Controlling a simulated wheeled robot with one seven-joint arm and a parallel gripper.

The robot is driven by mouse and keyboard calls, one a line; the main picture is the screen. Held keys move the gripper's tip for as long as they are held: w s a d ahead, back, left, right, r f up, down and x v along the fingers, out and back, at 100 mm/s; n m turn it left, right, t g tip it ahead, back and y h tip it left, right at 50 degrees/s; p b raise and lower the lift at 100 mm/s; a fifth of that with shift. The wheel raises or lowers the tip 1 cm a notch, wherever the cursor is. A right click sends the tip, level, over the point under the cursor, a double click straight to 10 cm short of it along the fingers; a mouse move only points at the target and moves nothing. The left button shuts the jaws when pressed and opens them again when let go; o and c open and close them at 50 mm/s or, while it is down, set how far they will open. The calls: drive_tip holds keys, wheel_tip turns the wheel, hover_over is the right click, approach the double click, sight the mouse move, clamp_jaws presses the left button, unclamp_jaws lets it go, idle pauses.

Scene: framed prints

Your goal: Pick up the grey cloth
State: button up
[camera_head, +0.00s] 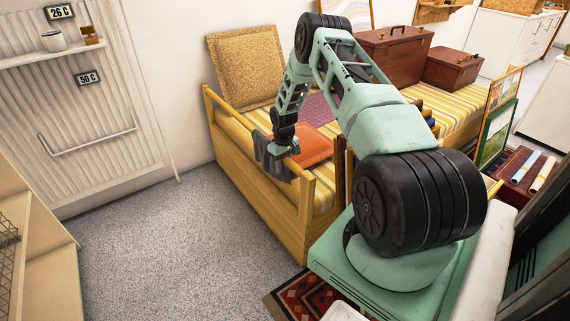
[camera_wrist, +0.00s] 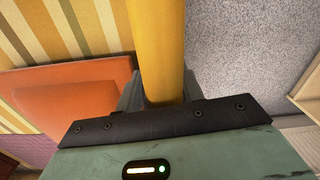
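My gripper (camera_head: 274,160) points down at the yellow wooden rail of the daybed (camera_head: 250,172). In the wrist view the rail (camera_wrist: 160,45) runs between my two fingers (camera_wrist: 160,92), which stand apart on either side of it. I cannot tell whether they touch it. Dark grey shapes hang at the rail under my wrist in the head view. I cannot tell there whether they are all gripper or partly cloth. I see no separate grey cloth for certain in either view.
An orange cushion (camera_head: 312,147) lies on the striped mattress beside the rail; it also shows in the wrist view (camera_wrist: 75,105). A tan cushion (camera_head: 245,65) leans behind. Brown boxes (camera_head: 393,50) stand at the back. The speckled floor (camera_head: 150,235) left of the daybed is clear.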

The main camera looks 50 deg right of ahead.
drive_tip(key=shift+o, duration=0.9)
drive_tip(key=shift+s+d+r, duration=0.1)
drive_tip(key=shift+s+d, duration=0.05)
drive_tip(key=shift+d, duration=0.6)
drive_tip(key=shift+r, duration=0.2)
wheel_tip(320, 180, up, 7)
drive_tip(key=p, duration=0.5)
drive_tip(key=shift+r+p, duration=0.15)
drive_tip(key=shift+p, duration=0.15)
wheel_tip(320, 180, up, 4)
drive_tip(key=p, duration=0.3)
drive_tip(key=shift+a+r, duration=0.1)
clamp_jaws()
drive_tip(key=shift+a, duration=0.2)
